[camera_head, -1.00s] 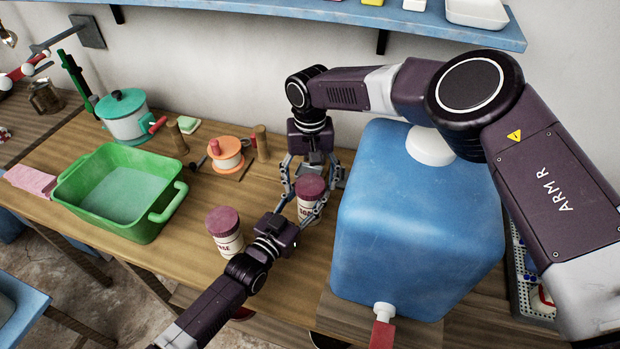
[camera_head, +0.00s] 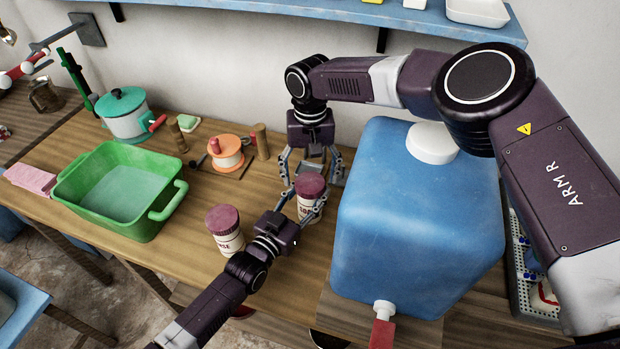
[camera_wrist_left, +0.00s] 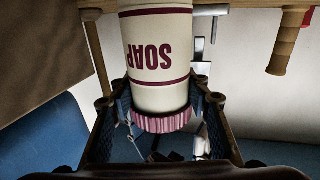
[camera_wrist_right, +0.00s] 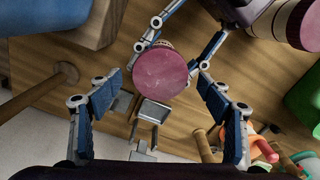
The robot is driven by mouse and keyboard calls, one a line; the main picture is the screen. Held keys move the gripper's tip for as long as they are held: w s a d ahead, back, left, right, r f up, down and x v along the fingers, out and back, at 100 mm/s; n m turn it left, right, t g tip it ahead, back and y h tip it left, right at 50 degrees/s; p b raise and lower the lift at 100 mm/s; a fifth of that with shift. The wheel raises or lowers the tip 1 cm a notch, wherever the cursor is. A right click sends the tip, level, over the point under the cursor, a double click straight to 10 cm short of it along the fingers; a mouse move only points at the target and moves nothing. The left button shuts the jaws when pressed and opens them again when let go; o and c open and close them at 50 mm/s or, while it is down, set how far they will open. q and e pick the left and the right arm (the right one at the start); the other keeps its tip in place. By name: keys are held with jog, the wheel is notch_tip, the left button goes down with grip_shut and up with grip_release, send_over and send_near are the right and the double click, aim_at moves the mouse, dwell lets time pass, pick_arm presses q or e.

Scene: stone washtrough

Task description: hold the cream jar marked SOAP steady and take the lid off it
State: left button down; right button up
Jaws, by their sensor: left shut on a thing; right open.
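The cream jar marked SOAP (camera_head: 307,208) stands upright on the wooden counter, its plum lid (camera_head: 311,185) on top. The left wrist view shows the jar (camera_wrist_left: 158,50) upside down, with the lid (camera_wrist_left: 162,122) seated on it. My left gripper (camera_head: 298,210) is shut around the jar from the front. Its fingers (camera_wrist_left: 165,98) lie on both sides of the jar close to the lid. My right gripper (camera_head: 310,168) is open above and behind the lid. In the right wrist view the lid (camera_wrist_right: 160,72) shows beyond and between its spread fingers.
A similar jar with a plum lid (camera_head: 223,219) stands left of my left gripper, its label partly hidden. A big blue container (camera_head: 415,230) is close on the right. A green basin (camera_head: 150,219), an orange-rimmed spool (camera_head: 226,152) and wooden pegs (camera_head: 262,142) stand to the left.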

notch_tip(320, 180, up, 3)
jog(key=shift+f, duration=0.1)
jog(key=shift+s+a+r, duration=0.2)
jog(key=shift+a+r, duration=0.05)
jog(key=shift+r, duration=0.05)
jog(key=shift+c, duration=0.4)
jog(key=shift+s+a+r, duration=0.1)
jog(key=shift+r, duration=0.45)
jog(key=shift+w+d+r, duration=0.1)
jog(key=shift+d+r, duration=0.05)
jog(key=shift+r, duration=0.3)
jog(key=shift+w+d+r, duration=0.1)
jog(key=shift+d+r, duration=0.05)
jog(key=shift+r, duration=0.3)
jog(key=shift+f, duration=3.95)
